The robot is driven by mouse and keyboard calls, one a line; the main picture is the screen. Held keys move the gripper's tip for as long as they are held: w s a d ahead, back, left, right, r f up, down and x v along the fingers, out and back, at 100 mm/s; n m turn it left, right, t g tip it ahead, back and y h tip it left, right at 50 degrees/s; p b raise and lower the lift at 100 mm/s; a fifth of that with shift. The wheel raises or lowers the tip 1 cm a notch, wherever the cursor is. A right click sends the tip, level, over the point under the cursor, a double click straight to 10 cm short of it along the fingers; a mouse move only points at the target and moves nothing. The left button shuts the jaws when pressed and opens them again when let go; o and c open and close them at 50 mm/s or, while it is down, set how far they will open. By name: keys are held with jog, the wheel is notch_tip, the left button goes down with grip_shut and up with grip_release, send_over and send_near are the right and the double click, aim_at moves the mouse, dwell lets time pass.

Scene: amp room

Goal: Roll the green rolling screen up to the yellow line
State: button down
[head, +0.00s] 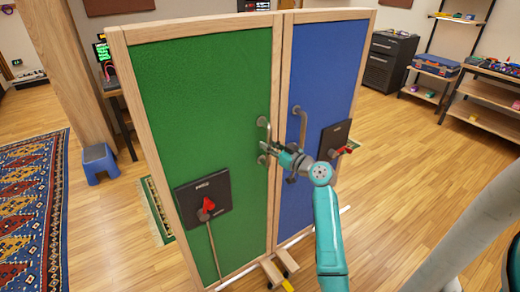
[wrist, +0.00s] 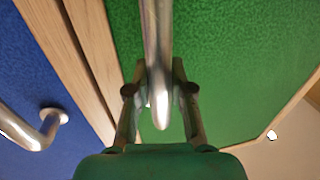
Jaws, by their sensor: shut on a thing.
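The green rolling screen (head: 215,110) stands upright in a wooden frame, left of the blue screen (head: 330,65). Its grey metal handle (head: 264,130) is near its right edge. My gripper (head: 272,151) is shut on this handle; in the wrist view, the two fingers (wrist: 160,92) sit on either side of the handle bar (wrist: 157,40), with the green face (wrist: 235,60) behind. A small yellow patch (head: 287,285) shows by the wooden feet at the bottom; I cannot tell whether it is the yellow line.
The blue screen stands right beside the green one, with its own handle (head: 301,125). A blue stool (head: 99,162) and patterned rug (head: 35,215) lie to the left. Shelves (head: 490,95) and a dark cabinet (head: 390,60) stand at the back right. Wooden floor (head: 410,160) is open at right.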

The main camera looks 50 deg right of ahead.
jog(key=shift+s+d, duration=0.1)
jog(key=shift+d, duration=0.15)
jog(key=c, duration=1)
grip_release()
jog(key=shift+d, duration=0.1)
jog(key=s, duration=0.4)
jog(key=s+a, duration=0.1)
jog(key=s, duration=0.7)
jog(key=shift+a, duration=0.25)
